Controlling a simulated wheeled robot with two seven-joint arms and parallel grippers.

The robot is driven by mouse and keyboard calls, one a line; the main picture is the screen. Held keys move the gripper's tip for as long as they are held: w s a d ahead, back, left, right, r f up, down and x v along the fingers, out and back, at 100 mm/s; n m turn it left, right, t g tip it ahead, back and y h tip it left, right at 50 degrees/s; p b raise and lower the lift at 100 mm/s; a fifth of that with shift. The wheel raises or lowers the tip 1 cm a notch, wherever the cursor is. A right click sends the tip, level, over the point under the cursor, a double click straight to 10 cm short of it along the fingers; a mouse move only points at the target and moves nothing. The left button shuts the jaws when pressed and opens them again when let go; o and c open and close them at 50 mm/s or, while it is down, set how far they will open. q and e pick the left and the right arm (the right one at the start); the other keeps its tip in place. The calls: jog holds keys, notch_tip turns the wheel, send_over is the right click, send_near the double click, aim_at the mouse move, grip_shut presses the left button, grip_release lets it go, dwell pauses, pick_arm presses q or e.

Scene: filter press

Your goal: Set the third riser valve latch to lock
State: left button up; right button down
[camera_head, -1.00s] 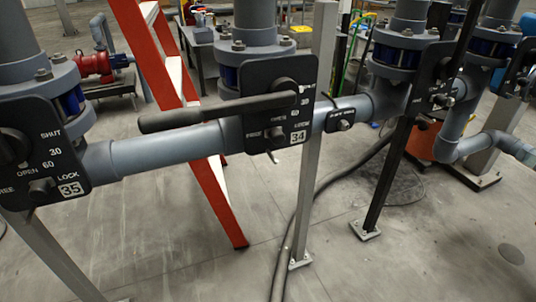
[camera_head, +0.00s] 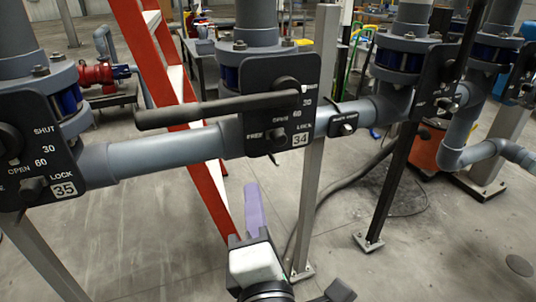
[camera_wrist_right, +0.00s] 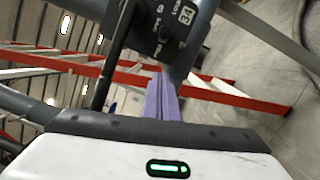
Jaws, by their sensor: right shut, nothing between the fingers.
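The valve plate marked 34 (camera_head: 309,75) is black, with SHUT, 30, 60 and OPEN marks and a long dark handle (camera_head: 200,113) reaching left. Its small latch knob (camera_head: 278,133) sits low on the plate between FREE and LOCK; its exact setting is hard to tell. The plate 34 also shows in the right wrist view (camera_wrist_right: 193,34). My right gripper (camera_head: 252,187) has purple fingers, shut and empty, pointing up below plate 34 and apart from it in the head view. The fingers also show in the wrist view (camera_wrist_right: 161,78). My left gripper is out of view.
Plate 35 (camera_head: 25,125) with its own latch stands at left, and another valve plate (camera_head: 432,75) stands at right. A grey pipe (camera_head: 165,152) runs between the risers. A metal post (camera_head: 313,180) and an orange ladder (camera_head: 208,185) stand close by.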

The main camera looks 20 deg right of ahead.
aim_at(278, 137)
jog(key=shift+w, duration=0.1)
jog(key=p+x, duration=0.1)
jog(key=x, duration=0.9)
jog(key=shift+w+d, duration=0.15)
jog(key=shift+d, duration=0.05)
jog(key=shift+d+r, duration=0.15)
jog(key=shift+d, duration=0.45)
jog(key=shift+d+r, duration=0.15)
jog(key=shift+d, duration=0.5)
jog(key=shift+d+r, duration=0.1)
jog(key=shift+d, duration=0.35)
